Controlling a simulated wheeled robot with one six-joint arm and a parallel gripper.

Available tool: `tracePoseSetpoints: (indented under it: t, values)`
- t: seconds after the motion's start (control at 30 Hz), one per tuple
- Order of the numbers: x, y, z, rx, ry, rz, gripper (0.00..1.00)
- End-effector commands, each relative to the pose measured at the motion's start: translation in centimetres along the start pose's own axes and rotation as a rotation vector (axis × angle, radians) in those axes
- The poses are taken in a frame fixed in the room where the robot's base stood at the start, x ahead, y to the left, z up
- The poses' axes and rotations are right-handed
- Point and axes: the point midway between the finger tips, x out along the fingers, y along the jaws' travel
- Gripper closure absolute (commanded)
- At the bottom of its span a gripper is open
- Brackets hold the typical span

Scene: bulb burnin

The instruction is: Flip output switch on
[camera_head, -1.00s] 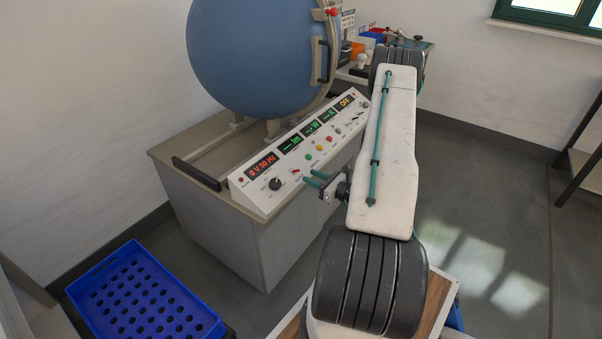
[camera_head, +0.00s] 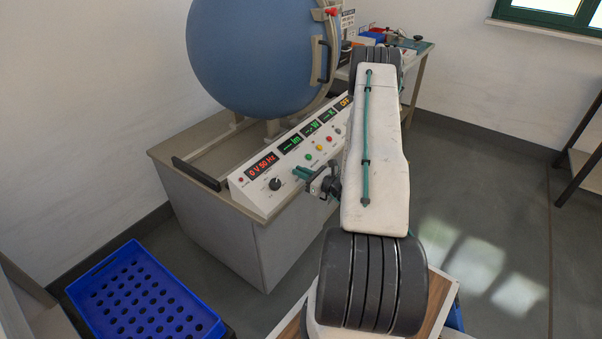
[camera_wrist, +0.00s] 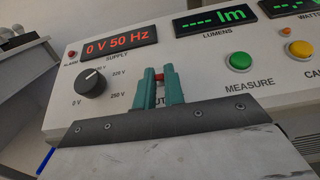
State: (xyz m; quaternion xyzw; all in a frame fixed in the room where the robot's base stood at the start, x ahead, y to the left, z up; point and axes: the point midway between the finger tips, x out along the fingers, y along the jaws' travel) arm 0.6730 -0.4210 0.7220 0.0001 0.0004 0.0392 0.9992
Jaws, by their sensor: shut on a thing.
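The sloped white control panel (camera_head: 248,193) stands on a bench in the head view and fills most of the wrist view (camera_wrist: 225,78). My gripper (camera_head: 298,170) is at the panel's lower front, right of the supply knob (camera_head: 275,184). In the wrist view my green fingers (camera_wrist: 159,75) are closed around the small red output switch (camera_wrist: 160,79), whose tip shows between them. The fingers cover most of the "OUTPUT" lettering and hide the lever's base. The supply display (camera_wrist: 118,43) reads 0 V 50 Hz, and the lumens display (camera_wrist: 214,20) shows dashes.
The green measure button (camera_wrist: 239,62) and a yellow button (camera_wrist: 300,50) lie to the right of my fingers. A large blue sphere (camera_head: 255,55) stands behind the panel. A blue tray with holes (camera_head: 145,290) is at lower left.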

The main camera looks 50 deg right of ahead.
Motion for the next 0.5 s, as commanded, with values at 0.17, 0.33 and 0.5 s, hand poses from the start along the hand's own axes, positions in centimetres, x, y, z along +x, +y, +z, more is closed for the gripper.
tracePoseSetpoints:
  t: [0.17, 0.33, 0.5]
  values:
    - [0.0, 0.0, 0.2, -0.001, 0.024, 0.0, 1.0]
    - [0.2, -0.1, 0.6, -0.003, 0.093, 0.0, 1.0]
    - [0.5, -0.1, 1.1, -0.005, 0.216, 0.0, 1.0]
